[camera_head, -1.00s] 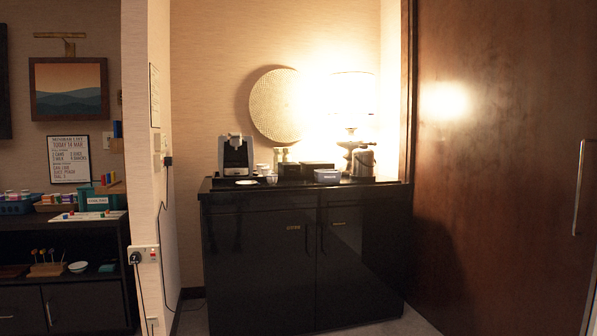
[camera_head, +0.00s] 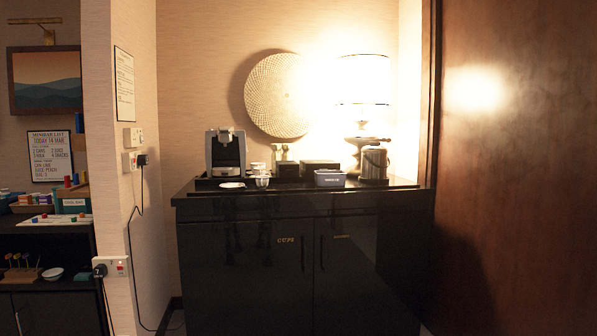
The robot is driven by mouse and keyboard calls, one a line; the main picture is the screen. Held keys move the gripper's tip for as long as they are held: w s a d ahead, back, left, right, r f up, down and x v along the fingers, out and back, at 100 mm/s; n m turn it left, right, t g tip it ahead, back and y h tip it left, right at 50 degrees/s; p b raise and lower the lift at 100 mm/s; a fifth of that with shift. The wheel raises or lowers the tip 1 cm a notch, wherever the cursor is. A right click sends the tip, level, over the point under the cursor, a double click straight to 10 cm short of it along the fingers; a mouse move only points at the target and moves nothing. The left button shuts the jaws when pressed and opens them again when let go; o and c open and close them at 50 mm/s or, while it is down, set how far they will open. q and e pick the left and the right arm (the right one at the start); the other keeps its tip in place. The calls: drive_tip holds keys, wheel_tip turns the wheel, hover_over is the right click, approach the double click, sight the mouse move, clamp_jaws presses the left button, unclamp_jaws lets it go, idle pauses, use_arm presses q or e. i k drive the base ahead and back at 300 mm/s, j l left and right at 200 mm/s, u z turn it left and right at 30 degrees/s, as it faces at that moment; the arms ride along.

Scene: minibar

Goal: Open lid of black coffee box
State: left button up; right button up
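A low dark box (camera_head: 320,164) sits on the black minibar counter, behind a small grey box with a label. A second small dark box (camera_head: 288,170) stands just left of it. I cannot tell at this size which of the two is the black coffee box, or make out a lid on either. Neither of my grippers shows in the head view.
The black cabinet (camera_head: 250,260) has doors and a "CUPS" label. On it stand a coffee machine (camera_head: 226,152), cups (camera_head: 262,180), a grey box (camera_head: 329,178), a kettle (camera_head: 375,163) and a lit lamp (camera_head: 362,85). A wall (camera_head: 122,200) juts out left; a wooden door (camera_head: 520,170) is right.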

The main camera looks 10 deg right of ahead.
sight(282, 165)
drive_tip(key=i+l, duration=0.75)
drive_tip(key=l, duration=0.3)
